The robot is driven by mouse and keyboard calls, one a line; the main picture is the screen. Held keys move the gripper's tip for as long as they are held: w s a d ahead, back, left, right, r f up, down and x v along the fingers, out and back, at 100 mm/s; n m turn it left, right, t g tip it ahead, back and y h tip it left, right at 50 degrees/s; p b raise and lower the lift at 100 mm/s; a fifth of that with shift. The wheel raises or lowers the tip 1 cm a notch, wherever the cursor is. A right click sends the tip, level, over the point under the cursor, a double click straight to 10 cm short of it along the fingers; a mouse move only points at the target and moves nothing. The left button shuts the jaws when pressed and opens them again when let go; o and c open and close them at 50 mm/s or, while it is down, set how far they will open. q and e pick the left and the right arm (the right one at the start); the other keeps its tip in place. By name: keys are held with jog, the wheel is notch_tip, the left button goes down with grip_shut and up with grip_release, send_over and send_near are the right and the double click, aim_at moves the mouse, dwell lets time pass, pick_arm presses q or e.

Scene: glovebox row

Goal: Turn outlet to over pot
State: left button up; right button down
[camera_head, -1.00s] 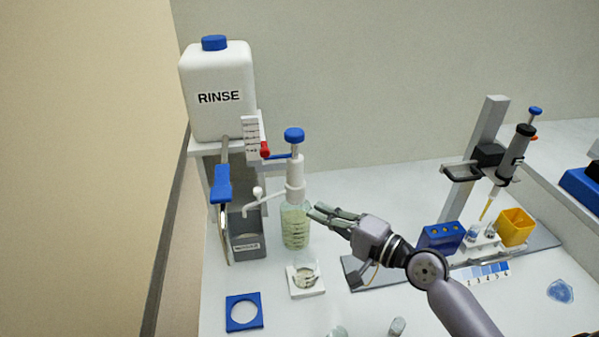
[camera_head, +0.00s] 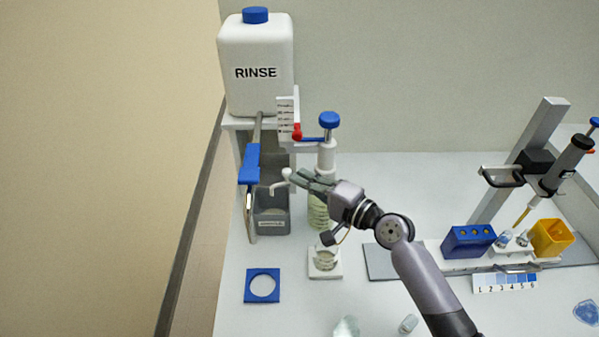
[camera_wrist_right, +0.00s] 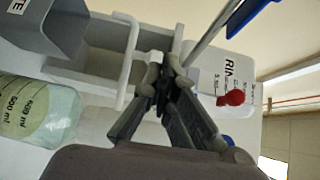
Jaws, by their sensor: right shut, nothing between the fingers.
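The white outlet (camera_head: 276,187) is a thin bent spout from the blue-topped dispenser (camera_head: 327,155) on the bottle (camera_head: 318,212). It points left, its tip over the grey bin (camera_head: 272,222). A small white knob (camera_head: 287,173) sits on or beside it. My right gripper (camera_head: 297,178) is shut and empty, its fingertips beside the knob and in front of the dispenser. In the wrist view the right gripper (camera_wrist_right: 163,78) is close against the white outlet (camera_wrist_right: 128,60); contact is unclear. The clear pot (camera_head: 325,260) stands on a white pad in front of the bottle. My left gripper is not in view.
A blue square ring (camera_head: 262,286) lies in front. A pipette stand (camera_head: 520,160) and blue rack (camera_head: 468,241) are at right.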

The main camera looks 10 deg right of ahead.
jog(key=shift+w+a, duration=0.35)
jog(key=shift+w, duration=0.2)
jog(key=w+m+t+h+p, duration=0.1)
jog(key=h+p, duration=0.1)
jog(key=p, duration=0.1)
jog(key=w+a+m+t+h+p, duration=0.1)
jog(key=w+m+h+p, duration=0.1)
jog(key=p, duration=0.1)
jog(key=shift+w+a+p, duration=0.2)
jog(key=shift+p, duration=0.2)
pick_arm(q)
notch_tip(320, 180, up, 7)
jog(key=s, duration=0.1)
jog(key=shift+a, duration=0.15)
pick_arm(e)
jog(key=shift+d, duration=0.1)
jog(key=shift+s+f, duration=0.1)
